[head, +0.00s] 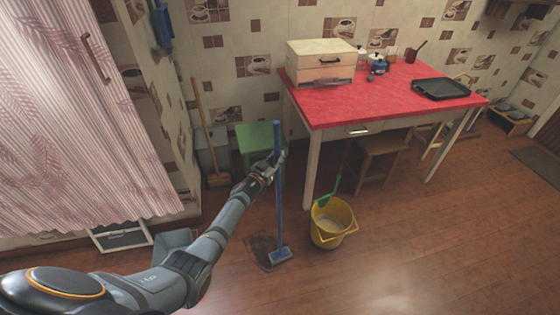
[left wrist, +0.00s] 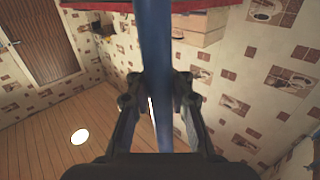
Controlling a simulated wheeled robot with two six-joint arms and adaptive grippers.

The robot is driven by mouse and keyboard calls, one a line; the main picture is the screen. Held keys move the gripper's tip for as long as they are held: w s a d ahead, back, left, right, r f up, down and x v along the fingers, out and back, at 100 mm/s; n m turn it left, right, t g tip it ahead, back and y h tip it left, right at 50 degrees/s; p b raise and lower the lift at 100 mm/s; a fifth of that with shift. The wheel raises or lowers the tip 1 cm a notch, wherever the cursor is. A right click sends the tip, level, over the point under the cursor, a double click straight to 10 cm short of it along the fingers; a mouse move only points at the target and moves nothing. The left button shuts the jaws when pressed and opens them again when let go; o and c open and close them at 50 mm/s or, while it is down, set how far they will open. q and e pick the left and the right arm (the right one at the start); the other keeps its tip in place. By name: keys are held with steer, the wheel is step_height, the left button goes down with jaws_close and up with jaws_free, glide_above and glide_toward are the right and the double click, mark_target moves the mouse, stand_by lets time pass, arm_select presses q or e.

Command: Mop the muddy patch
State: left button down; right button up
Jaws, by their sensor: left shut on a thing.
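My left gripper (head: 268,167) is shut on the blue handle of a mop (head: 278,190), which stands nearly upright. In the left wrist view the blue handle (left wrist: 155,70) runs between the two fingers (left wrist: 160,95). The mop's blue head (head: 279,257) is down at the floor, at the right edge of the dark muddy patch (head: 262,247). The head hides part of the patch. My right gripper is not in view.
A yellow bucket (head: 332,222) with a green-handled thing in it stands just right of the mop. A red-topped table (head: 390,95) stands behind, with a stool (head: 376,155) under it. A broom (head: 203,120) leans at the wall. Open floor lies to the right.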

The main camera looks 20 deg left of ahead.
arm_select(q)
steer(key=shift+w+a+f+b, duration=0.1)
steer(key=shift+w+a+b, duration=0.4)
steer(key=shift+w, duration=0.4)
steer(key=shift+w+a, duration=0.2)
steer(key=shift+a, duration=0.05)
steer(key=shift+w, duration=0.1)
steer(key=w+a+b, duration=0.2)
steer(key=w+b, duration=0.1)
steer(key=shift+w+a, duration=0.25)
steer(key=shift+w, duration=0.05)
